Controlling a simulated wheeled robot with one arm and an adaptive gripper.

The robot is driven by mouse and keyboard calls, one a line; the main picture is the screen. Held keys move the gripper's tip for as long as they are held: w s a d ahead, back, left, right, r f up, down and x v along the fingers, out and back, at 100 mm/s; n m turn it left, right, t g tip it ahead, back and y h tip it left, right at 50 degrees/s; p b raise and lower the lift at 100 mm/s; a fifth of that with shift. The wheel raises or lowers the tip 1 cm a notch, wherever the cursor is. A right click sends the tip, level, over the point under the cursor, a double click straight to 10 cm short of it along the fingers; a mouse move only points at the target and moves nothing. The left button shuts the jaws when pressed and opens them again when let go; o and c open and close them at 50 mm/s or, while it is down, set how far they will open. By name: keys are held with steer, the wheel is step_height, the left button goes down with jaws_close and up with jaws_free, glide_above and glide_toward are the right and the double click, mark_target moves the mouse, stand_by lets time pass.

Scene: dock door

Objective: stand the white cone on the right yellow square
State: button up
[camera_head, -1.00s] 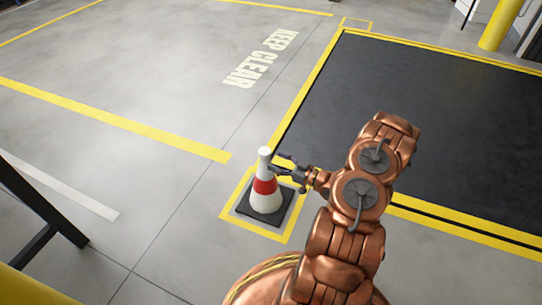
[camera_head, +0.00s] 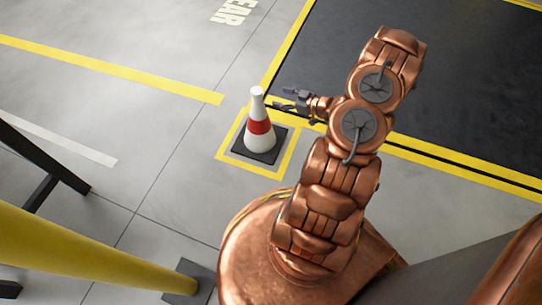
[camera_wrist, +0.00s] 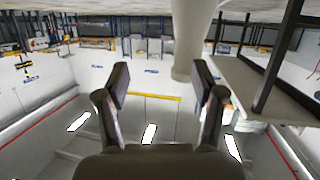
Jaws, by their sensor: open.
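The white cone (camera_head: 259,137) has a red band and a black square base, and stands upright inside a yellow square outline (camera_head: 224,154) on the floor. I cannot tell whether this is the right square, as no second one shows now. My gripper (camera_head: 280,98) is open and empty, just right of the cone's upper part and apart from it in the head view. In the wrist view, which looks upside down, my two fingers (camera_wrist: 160,92) are spread, and the pale cone (camera_wrist: 193,40) shows beyond them, right of the middle.
A yellow post (camera_head: 85,252) with a dark foot stands at the lower left. A dark frame (camera_head: 45,160) is at the left edge. A black floor area (camera_head: 460,90) edged in yellow lies at the right. The grey floor left of the cone is clear.

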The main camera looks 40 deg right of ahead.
steer(key=w+d+r+g+h, duration=0.2)
steer(key=w+r+g+h, duration=0.3)
steer(key=w+r, duration=0.1)
steer(key=s+a+r+m+g+h, duration=0.2)
steer(key=s+a+r+g+h, duration=0.25)
steer(key=r, duration=0.45)
steer(key=s+a+r+m+g+y, duration=0.1)
steer(key=s+a+r, duration=0.3)
steer(key=s+a, duration=0.5)
steer(key=s+a+r+g+y, duration=0.2)
steer(key=s+a+r+g, duration=0.2)
steer(key=s+a, duration=0.6)
steer(key=s+a+r+m+g+y, duration=0.1)
steer(key=s+a+r+g, duration=0.2)
steer(key=s+a, duration=0.6)
steer(key=s+r, duration=0.1)
steer(key=s, duration=0.4)
steer(key=shift+a+r+m+y, duration=0.2)
steer(key=shift+r+m+y, duration=0.1)
steer(key=shift+r+y, duration=0.1)
steer(key=shift+s, duration=0.1)
